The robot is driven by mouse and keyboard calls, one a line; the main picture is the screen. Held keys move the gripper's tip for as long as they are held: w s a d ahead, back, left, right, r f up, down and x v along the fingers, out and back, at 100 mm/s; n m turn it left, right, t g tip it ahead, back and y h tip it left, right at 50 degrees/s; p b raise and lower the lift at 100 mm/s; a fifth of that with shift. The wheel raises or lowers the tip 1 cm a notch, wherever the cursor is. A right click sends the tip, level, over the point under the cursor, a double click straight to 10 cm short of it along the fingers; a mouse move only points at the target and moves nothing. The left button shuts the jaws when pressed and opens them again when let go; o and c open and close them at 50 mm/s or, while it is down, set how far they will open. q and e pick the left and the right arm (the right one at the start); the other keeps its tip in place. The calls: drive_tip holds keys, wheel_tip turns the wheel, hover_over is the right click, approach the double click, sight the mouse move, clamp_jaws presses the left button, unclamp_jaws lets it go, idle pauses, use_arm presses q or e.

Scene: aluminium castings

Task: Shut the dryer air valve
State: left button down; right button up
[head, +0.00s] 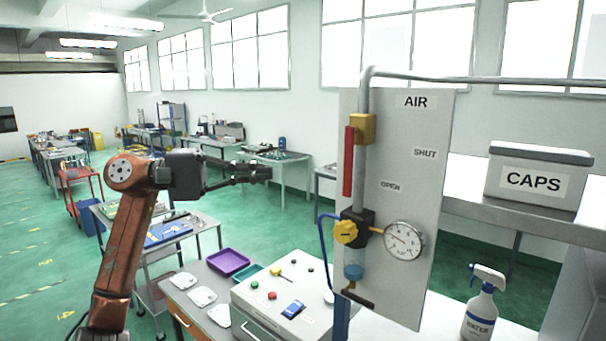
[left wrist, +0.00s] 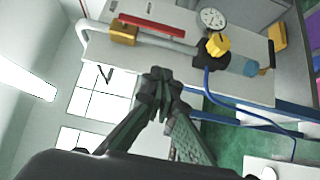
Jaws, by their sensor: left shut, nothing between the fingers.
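The air valve is a brass-yellow block (head: 362,128) on a grey vertical pipe, fixed to a white panel (head: 425,190) marked AIR, SHUT and OPEN. Its red lever (head: 349,162) hangs straight down, along the pipe. My left gripper (head: 265,173) is shut and empty, to the left of the lever and apart from it in the head view. In the left wrist view, the closed fingertips (left wrist: 156,82) appear below the valve block (left wrist: 124,32) and the red lever (left wrist: 148,24) in the picture. My right gripper is not in view.
Below the valve are a yellow knob (head: 346,232), a round gauge (head: 404,240) and a blue hose (head: 323,240). A control box (head: 285,300) and purple tray (head: 228,262) sit below. A spray bottle (head: 480,310) and CAPS box (head: 537,178) are right of the panel.

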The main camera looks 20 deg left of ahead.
sight(348, 163)
use_arm(q)
drive_tip(key=s+d+p+x, duration=0.1)
drive_tip(key=p+x, duration=0.3)
drive_tip(key=x, duration=0.8)
drive_tip(key=shift+s+d, duration=0.35)
drive_tip(key=shift+s, duration=0.2)
drive_tip(key=shift+f, duration=0.1)
